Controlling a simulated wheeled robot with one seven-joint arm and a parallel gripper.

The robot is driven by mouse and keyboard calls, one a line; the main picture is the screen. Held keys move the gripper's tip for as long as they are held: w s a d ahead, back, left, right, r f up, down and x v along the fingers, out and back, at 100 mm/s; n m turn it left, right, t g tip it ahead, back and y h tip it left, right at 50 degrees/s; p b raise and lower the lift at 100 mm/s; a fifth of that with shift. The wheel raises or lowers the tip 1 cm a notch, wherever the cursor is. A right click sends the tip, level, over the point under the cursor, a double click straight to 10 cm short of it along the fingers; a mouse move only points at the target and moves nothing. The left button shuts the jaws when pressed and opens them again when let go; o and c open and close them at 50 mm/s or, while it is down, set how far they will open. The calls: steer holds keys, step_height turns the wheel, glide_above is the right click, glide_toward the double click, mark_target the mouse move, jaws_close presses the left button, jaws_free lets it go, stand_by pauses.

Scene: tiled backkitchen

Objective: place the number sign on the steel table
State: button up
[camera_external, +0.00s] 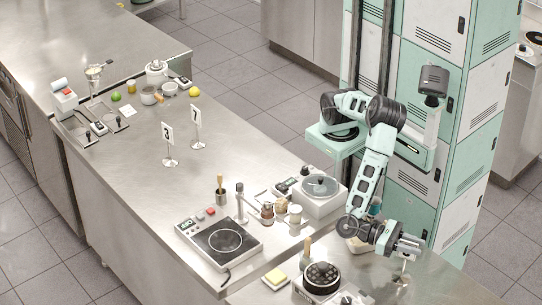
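Two white number signs stand upright on small round bases on the long steel table (235,180): one marked 3 (168,134) and one marked 7 (195,117). My gripper (412,246) is low over the near right steel surface (440,280). A thin stem with a round base (402,279) shows directly below the gripper; it looks like the lower part of another number sign. Its upper part is hidden by the gripper. Whether the fingers are closed on it, and whether its base touches the surface, I cannot tell.
A hot plate (225,240), a lidded white appliance (319,192) and small jars (281,206) crowd the table's near end. A black-topped device (321,279) and a yellow sponge (275,278) lie left of my gripper. The table's middle is clear around the signs.

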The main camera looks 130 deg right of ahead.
steer(key=shift+r+p, duration=0.2)
steer(key=shift+p, duration=0.1)
steer(key=b+v, duration=0.4)
steer(key=v, duration=0.8)
steer(key=shift+f, duration=0.1)
